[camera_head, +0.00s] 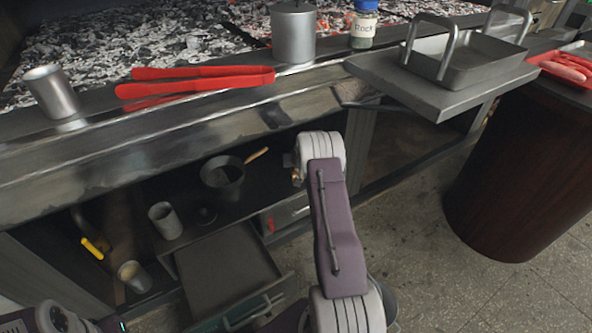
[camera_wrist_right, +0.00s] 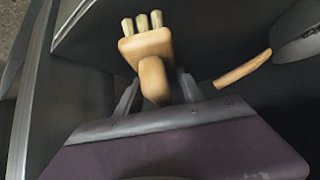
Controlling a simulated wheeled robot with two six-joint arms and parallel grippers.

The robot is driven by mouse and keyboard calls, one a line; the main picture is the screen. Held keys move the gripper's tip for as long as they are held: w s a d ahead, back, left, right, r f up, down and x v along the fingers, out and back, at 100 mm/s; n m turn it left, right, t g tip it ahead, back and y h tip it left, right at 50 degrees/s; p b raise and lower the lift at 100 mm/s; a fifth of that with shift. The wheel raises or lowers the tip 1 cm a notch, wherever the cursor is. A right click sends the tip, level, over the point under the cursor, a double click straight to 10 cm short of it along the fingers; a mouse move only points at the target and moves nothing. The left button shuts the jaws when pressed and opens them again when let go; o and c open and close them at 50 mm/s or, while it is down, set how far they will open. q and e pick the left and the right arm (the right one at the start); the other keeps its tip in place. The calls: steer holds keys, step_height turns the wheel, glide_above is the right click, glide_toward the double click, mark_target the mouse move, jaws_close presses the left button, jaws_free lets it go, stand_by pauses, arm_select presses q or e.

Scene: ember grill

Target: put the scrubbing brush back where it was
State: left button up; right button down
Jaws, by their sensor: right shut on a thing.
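The scrubbing brush (camera_wrist_right: 148,48) has a light wooden head and handle with several pale bristle tufts. In the right wrist view my right gripper (camera_wrist_right: 158,90) is shut on its rounded handle, and the bristles point away from the wrist. In the head view my right arm reaches into the open cabinet under the grill and its wrist hides the jaws; the brush cannot be made out clearly there. My left gripper is outside the head view.
A dark pot (camera_head: 222,178) with a wooden handle stands on the cabinet shelf. A metal cup (camera_head: 165,220), another cup (camera_head: 134,276) and a yellow-handled tool (camera_head: 93,248) are left. A drawer (camera_head: 225,268) is pulled out below. Red tongs (camera_head: 200,80) lie on the grill ledge.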

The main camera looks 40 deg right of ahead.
step_height(320, 180, down, 3)
steer(key=shift+r+b, duration=0.1)
steer(key=shift+b, duration=0.45)
steer(key=shift+r, duration=0.2)
steer(key=shift+f, duration=0.15)
steer(key=c, duration=0.7)
jaws_free()
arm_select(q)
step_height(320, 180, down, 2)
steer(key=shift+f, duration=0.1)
